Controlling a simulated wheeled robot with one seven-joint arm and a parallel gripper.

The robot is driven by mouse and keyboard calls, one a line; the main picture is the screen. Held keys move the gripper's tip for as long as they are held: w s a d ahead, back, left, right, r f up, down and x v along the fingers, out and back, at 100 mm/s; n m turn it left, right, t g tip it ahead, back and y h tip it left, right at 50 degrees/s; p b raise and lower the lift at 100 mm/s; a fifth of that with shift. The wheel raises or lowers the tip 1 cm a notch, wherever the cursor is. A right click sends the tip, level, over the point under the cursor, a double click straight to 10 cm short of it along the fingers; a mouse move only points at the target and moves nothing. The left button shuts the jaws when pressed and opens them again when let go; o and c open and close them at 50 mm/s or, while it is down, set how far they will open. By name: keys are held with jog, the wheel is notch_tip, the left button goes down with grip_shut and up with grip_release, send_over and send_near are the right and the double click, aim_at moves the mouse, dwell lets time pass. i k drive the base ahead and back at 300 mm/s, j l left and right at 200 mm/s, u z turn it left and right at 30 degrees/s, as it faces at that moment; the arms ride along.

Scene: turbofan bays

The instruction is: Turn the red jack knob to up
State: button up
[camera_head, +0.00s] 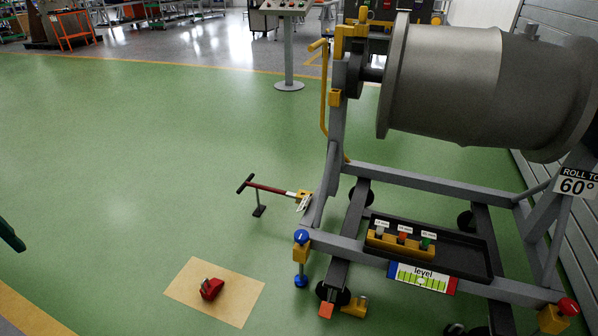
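The red jack knob (568,306) is at the bottom right, on top of a yellow block (551,320) at the front right corner of the grey engine stand (445,197). The lower part of this jack is cut off by the frame edge. A blue jack knob (301,237) tops the matching jack at the stand's front left corner. A gauge marked "level" (422,278) is on the front beam between them, blue at its left end and red at its right. Its exact reading is too small to tell.
A grey engine casing (470,85) hangs in the stand. A black tray (459,261) holds a yellow block with several labelled pieces. A red-handled tow bar (270,189) sticks out left. A red object (211,289) lies on a tan mat (238,308). Green floor at left is mostly clear.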

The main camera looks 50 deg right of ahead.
aim_at(567, 306)
jog(key=z, duration=3.7)
jog(key=u, duration=0.4)
jog(key=i+l+u, duration=0.1)
jog(key=u, duration=0.3)
jog(key=i+u, duration=0.1)
jog(key=u, duration=0.3)
jog(key=l+u, duration=0.15)
jog(key=u, duration=0.25)
jog(key=i+l+u, duration=0.15)
jog(key=l+u, duration=0.15)
jog(key=i+l+u, duration=0.1)
jog(key=l+u, duration=0.15)
jog(key=l, duration=0.3)
jog(key=l+u, duration=0.3)
jog(key=l, duration=0.6)
jog(key=i+l, duration=0.1)
jog(key=l, duration=0.4)
jog(key=u, duration=0.05)
